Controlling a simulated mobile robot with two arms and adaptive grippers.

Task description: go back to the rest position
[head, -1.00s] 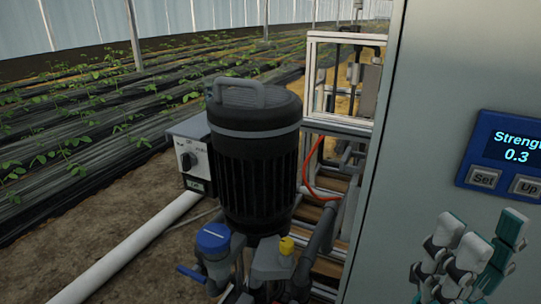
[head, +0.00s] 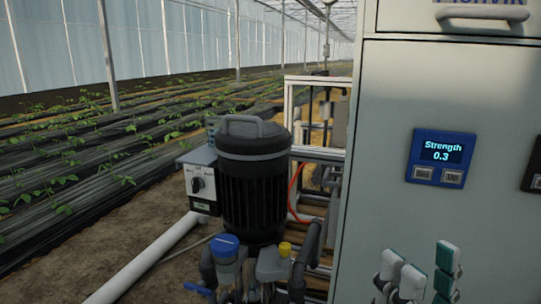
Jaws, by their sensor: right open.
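My right gripper (head: 421,268) shows at the bottom right of the head view, with its grey and teal fingers pointing up. It is open and nothing shows between its fingers. It is in front of the lower part of a grey cabinet (head: 375,150), below the blue display panel (head: 440,158), which reads "Strength 0.3". I cannot tell the exact gap to the cabinet face. The rest of my right arm is below the picture edge. My left gripper is not in view.
A black ribbed tank (head: 253,190) with a grey handle stands left of the cabinet. A box with a rotary knob (head: 196,185) is beside it. A white pipe (head: 145,270), a blue-capped part (head: 226,246) and a yellow cap (head: 285,249) are low down. Plant rows lie to the left.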

